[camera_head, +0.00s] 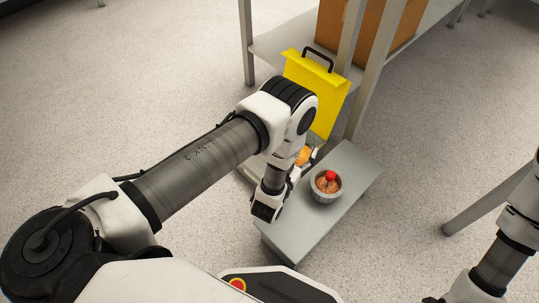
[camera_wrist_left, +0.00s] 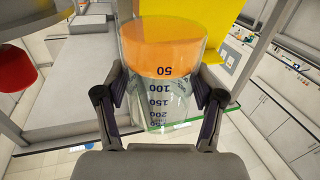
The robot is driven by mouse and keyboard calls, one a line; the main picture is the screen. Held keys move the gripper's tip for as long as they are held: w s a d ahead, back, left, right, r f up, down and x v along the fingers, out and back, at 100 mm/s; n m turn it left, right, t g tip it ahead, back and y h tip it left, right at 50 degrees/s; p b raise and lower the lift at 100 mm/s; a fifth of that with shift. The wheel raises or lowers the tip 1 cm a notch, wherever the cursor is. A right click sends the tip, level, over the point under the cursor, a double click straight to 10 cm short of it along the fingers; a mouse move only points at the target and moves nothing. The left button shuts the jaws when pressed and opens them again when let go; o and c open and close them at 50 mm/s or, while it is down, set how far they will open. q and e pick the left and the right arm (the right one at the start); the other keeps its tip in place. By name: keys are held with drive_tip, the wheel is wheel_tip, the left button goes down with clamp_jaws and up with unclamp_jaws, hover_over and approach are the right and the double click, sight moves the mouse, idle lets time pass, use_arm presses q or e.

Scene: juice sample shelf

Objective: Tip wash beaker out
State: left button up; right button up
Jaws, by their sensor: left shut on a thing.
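In the left wrist view a clear beaker (camera_wrist_left: 165,105) with printed volume marks stands between the fingers of my left gripper (camera_wrist_left: 160,92), which is shut on it. The marks read upside down in this view, and orange content (camera_wrist_left: 160,60) fills the end at the top of the picture. I cannot tell how far the beaker is tilted. In the head view my left arm hides most of the beaker; a patch of orange (camera_head: 304,155) shows beside the wrist. My right arm is at the lower right edge, and its gripper is out of the picture.
A yellow panel (camera_head: 325,95) with a black handle stands behind. A shelf with a brown box (camera_head: 385,30) is at the back.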

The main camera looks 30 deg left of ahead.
use_arm(q)
drive_tip(key=shift+w+a+f+n+g+b, duration=0.15)
drive_tip(key=shift+a+f+n, duration=0.25)
drive_tip(key=shift+n, duration=0.4)
drive_tip(key=shift+w+a+f+n+g+b, duration=0.2)
drive_tip(key=shift+a+n, duration=0.25)
drive_tip(key=shift+n, duration=0.35)
drive_tip(key=shift+a+f+n+b, duration=0.45)
drive_tip(key=shift+a+n+b, duration=0.15)
drive_tip(key=shift+n, duration=0.2)
drive_tip(key=f+n+b, duration=0.1)
drive_tip(key=a+n+b, duration=0.1)
drive_tip(key=f+n+g, duration=0.1)
drive_tip(key=shift+w+a+f+h+b, duration=0.15)
drive_tip(key=shift+a+f+h+b, duration=0.15)
drive_tip(key=shift+h+b, duration=0.1)
drive_tip(key=shift+f+n+h+b, duration=0.3)
drive_tip(key=shift+f+n+b, duration=0.1)
drive_tip(key=shift+n+b, duration=0.4)
drive_tip(key=shift+f+n, duration=0.3)
drive_tip(key=shift+f+n+g+b, duration=0.25)
drive_tip(key=shift+f+n+b, duration=0.25)
drive_tip(key=shift+f+b, duration=0.45)
drive_tip(key=shift+a+f+n+h+b, duration=0.15)
drive_tip(key=shift+n+h+b, duration=0.25)
drive_tip(key=shift+n+b, duration=0.35)
